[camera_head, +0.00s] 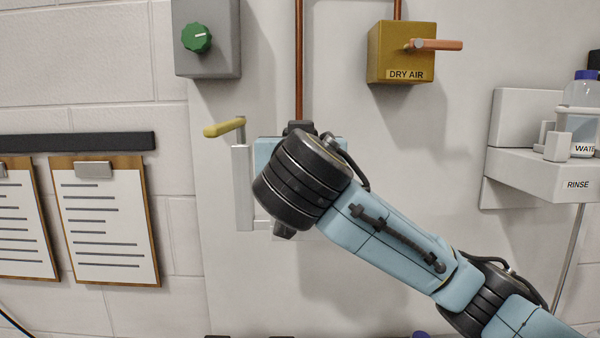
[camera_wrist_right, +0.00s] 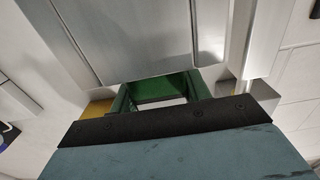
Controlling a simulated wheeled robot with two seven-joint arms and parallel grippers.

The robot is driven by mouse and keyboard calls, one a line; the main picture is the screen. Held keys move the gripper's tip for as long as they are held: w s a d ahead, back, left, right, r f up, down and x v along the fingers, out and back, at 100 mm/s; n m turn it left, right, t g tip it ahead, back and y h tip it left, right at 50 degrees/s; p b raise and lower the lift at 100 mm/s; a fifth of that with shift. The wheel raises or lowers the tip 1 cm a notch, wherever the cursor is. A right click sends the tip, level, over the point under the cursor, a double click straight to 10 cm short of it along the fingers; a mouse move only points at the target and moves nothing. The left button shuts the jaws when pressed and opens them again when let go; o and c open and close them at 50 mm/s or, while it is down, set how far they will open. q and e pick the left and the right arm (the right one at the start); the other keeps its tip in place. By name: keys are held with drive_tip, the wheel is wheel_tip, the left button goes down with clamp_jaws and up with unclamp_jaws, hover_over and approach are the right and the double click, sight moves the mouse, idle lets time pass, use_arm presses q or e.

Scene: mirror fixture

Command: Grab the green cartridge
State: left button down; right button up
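The green cartridge (camera_wrist_right: 158,88) shows in the right wrist view as a green frame with an opening, just beyond the dark front edge of my right gripper (camera_wrist_right: 178,120). Its top runs under a grey metal panel (camera_wrist_right: 150,40). The gripper's fingertips are hidden behind its own housing, so I cannot tell whether they are open or touch the cartridge. In the head view my right arm reaches in from the right, and its wrist covers the cartridge and most of the fixture (camera_head: 242,185). My left gripper is in neither view.
A yellow-handled lever (camera_head: 224,128) sticks out just left of my right wrist. Above are a grey box with a green knob (camera_head: 196,38) and a DRY AIR box (camera_head: 400,52). A RINSE shelf (camera_head: 545,178) with a bottle is at right. Clipboards (camera_head: 108,225) hang at left.

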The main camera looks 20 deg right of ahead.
drive_tip(key=c, duration=0.5)
drive_tip(key=shift+c, duration=0.2)
